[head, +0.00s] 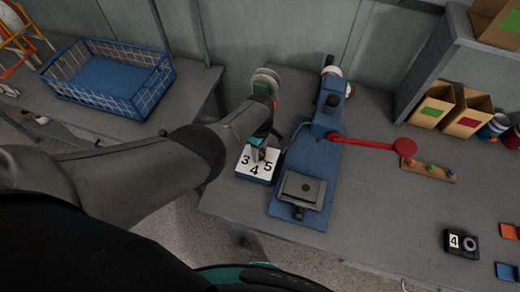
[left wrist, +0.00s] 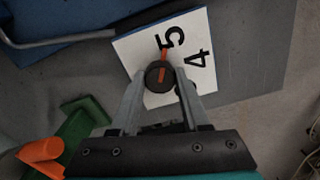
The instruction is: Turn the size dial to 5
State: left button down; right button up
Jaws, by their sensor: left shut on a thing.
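The size dial is a black knob (left wrist: 152,77) with an orange stripe, on a white plate (left wrist: 138,48) printed with numbers. In the left wrist view its orange pointer extends toward the 5, with the 4 to the right. In the head view the plate (head: 245,170) shows 3, 4 and 5 on top of a blue block, left of the blue press (head: 310,160). My left gripper (left wrist: 160,78) comes down over the dial, its two fingers on either side of the knob, shut on it. In the head view the arm and gripper (head: 262,143) partly hide the knob. My right gripper is not seen.
The press has a red lever (head: 365,143) reaching right. A blue wire basket (head: 110,77) stands on the left bench. Cardboard boxes (head: 468,112), a pegged wooden strip (head: 428,170) and a black device marked 4 (head: 461,243) are at the right. The bench between is clear.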

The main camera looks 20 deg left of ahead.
pick_arm(q)
jog(key=shift+w+a+r, duration=0.1)
jog(key=shift+w+a, duration=0.05)
jog(key=c, duration=0.8)
grip_release()
jog(key=o, duration=0.4)
jog(key=shift+r+p, duration=0.45)
jog(key=shift+r, duration=0.05)
notch_tip(320, 180, up, 9)
jog(key=p, duration=0.6)
notch_tip(320, 180, up, 5)
send_over(260, 152)
jog(key=shift+r, duration=0.1)
